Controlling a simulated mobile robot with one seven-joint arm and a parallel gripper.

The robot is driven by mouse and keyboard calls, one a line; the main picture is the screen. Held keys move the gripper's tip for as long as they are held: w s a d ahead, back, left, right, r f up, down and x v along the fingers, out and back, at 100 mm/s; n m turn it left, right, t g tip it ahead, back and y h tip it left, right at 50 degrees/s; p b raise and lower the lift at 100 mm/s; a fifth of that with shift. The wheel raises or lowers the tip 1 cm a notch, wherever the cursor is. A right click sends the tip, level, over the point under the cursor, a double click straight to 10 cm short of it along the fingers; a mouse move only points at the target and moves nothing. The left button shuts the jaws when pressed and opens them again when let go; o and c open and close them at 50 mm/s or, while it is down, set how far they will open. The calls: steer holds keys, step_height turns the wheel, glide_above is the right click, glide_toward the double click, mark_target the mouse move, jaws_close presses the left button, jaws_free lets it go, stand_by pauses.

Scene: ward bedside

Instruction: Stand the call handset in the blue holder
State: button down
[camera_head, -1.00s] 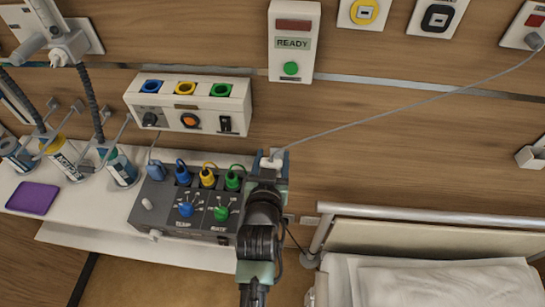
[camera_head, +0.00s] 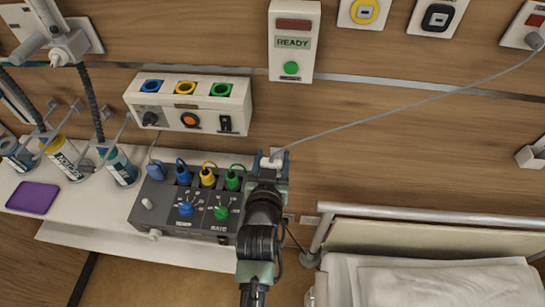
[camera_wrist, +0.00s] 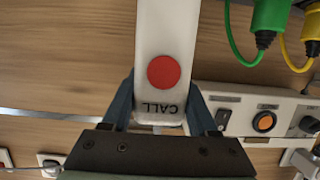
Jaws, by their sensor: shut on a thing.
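The call handset (camera_wrist: 165,35) is a white bar with a round red button and the word CALL, large in the wrist view. In the head view only a small white part of it (camera_head: 271,162) shows at the end of my arm. My gripper (camera_head: 270,158) is shut on it, with a blue-grey finger on each side in the wrist view (camera_wrist: 160,112). A grey cord runs from the handset up to the right wall. I cannot make out the blue holder for certain; my arm may hide it.
A grey device (camera_head: 185,210) with blue, yellow and green plugs stands on a white shelf (camera_head: 85,222) just left of my arm. A white socket box (camera_head: 190,120) and READY panel (camera_head: 293,60) are on the wall. A bed (camera_head: 430,275) is at lower right.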

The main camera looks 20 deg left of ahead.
steer(key=shift+f+b, duration=1.2)
steer(key=shift+f, duration=0.2)
stand_by(1.0)
steer(key=shift+f, duration=0.35)
steer(key=shift+f+b, duration=0.65)
steer(key=shift+b, duration=0.1)
stand_by(0.7)
steer(key=shift+c, duration=0.4)
jaws_free()
steer(key=v, duration=1.3)
steer(key=shift+b, duration=0.45)
